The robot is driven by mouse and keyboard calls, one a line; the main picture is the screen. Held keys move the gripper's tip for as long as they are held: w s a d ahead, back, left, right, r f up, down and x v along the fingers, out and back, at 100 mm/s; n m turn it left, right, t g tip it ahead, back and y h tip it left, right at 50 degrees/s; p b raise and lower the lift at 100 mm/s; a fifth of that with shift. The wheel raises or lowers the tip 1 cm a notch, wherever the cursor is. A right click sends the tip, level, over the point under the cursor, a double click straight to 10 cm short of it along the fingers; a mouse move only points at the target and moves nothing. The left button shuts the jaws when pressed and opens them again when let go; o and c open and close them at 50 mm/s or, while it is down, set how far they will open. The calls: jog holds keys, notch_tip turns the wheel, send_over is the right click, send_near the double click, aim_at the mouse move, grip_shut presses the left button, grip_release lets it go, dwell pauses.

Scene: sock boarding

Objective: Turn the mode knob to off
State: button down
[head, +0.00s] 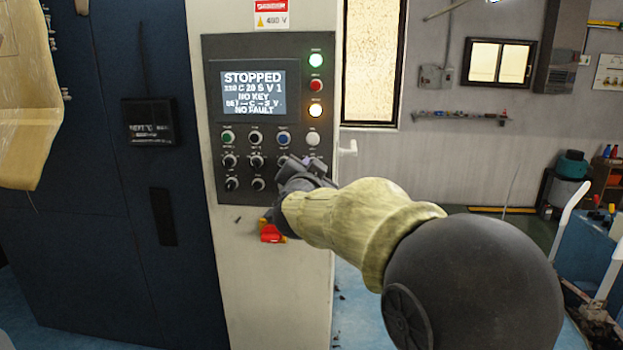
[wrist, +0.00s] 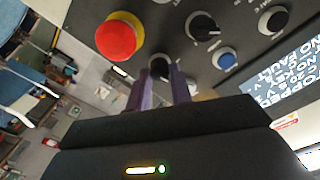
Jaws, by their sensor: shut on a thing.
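The control panel (head: 212,100) stands on the pale cabinet column, with rows of small black knobs and buttons under its screen. My gripper (head: 290,172) reaches its lower right part and hides the controls there. In the wrist view my gripper (wrist: 161,84) has its two purple fingers shut on a black knob (wrist: 158,66), one finger on either side. The fingers hide part of this knob. Its label and pointer cannot be read, so I cannot tell its setting. The screen (head: 254,93) reads STOPPED, NO KEY and NO FAULT.
A red mushroom button (wrist: 119,36) is close beside the held knob. Another black knob (wrist: 203,26) and a blue button (wrist: 225,60) are also near. A red switch (head: 271,232) sits below the panel.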

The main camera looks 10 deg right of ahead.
jog(key=shift+r+m+b, duration=0.1)
jog(key=shift+m+b, duration=0.45)
jog(key=shift+m, duration=0.55)
jog(key=c, duration=1.3)
grip_release()
jog(key=shift+w+d, duration=0.1)
jog(key=shift+o, duration=0.2)
jog(key=b+v, duration=0.2)
jog(key=v, duration=1.5)
jog(key=shift+s, duration=0.25)
